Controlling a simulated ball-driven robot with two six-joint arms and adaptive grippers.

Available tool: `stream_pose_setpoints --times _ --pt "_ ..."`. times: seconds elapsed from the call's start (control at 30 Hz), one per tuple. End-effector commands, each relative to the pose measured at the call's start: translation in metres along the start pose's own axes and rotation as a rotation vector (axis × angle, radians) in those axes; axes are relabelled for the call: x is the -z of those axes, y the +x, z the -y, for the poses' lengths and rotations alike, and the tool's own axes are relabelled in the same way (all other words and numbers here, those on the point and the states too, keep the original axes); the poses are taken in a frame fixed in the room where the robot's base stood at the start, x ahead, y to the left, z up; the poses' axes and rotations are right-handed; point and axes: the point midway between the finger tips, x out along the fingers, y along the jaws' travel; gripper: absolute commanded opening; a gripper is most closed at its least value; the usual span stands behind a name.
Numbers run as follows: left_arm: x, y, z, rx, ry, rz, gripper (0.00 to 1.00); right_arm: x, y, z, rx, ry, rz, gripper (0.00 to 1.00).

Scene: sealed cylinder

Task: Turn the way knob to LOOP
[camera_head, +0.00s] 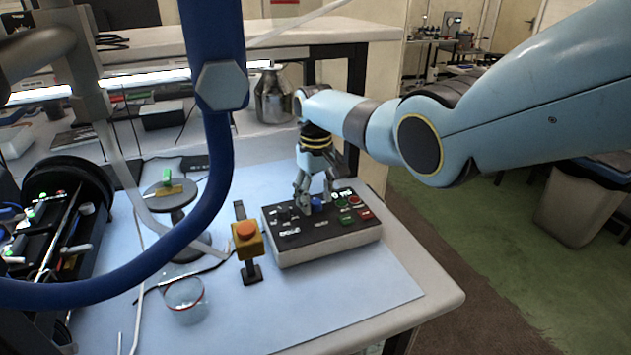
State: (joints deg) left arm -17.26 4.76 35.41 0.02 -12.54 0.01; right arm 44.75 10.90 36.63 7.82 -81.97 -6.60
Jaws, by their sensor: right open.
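A dark grey control box (328,242) with pale sides sits on the light blue mat of the table. Its top carries small dark knobs or switches at the left, a blue knob (317,204) near the middle, and green and red buttons at the right. Labels are too small to read, so I cannot tell for sure which is the way knob. My right gripper (315,201) points down over the box, open, with its fingers around or just beside the blue knob; contact cannot be made out. My left gripper is not in view.
A yellow box with an orange button (247,232) stands left of the control box. A clear bowl (185,298) and a round grey stand (170,194) are farther left. A thick blue tube (213,150) crosses the foreground. The mat's front right is clear.

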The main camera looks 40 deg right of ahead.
Motion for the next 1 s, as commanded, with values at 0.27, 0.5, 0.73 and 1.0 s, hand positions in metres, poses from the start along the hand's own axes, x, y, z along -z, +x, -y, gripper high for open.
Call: stream_pose_setpoints --times 0.27,0.5,0.73,1.0 --pt "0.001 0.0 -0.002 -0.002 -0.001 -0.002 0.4 0.001 -0.051 0.0 -0.002 -0.001 -0.006 0.49" --pt "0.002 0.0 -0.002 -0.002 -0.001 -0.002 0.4 0.001 -0.099 0.0 -0.001 0.0 -0.005 0.49" --pt "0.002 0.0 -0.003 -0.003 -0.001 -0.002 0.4 0.001 -0.115 0.0 0.0 0.0 -0.002 0.49" --pt "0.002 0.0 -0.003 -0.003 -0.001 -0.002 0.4 0.001 -0.116 0.0 0.0 0.0 -0.002 0.49"
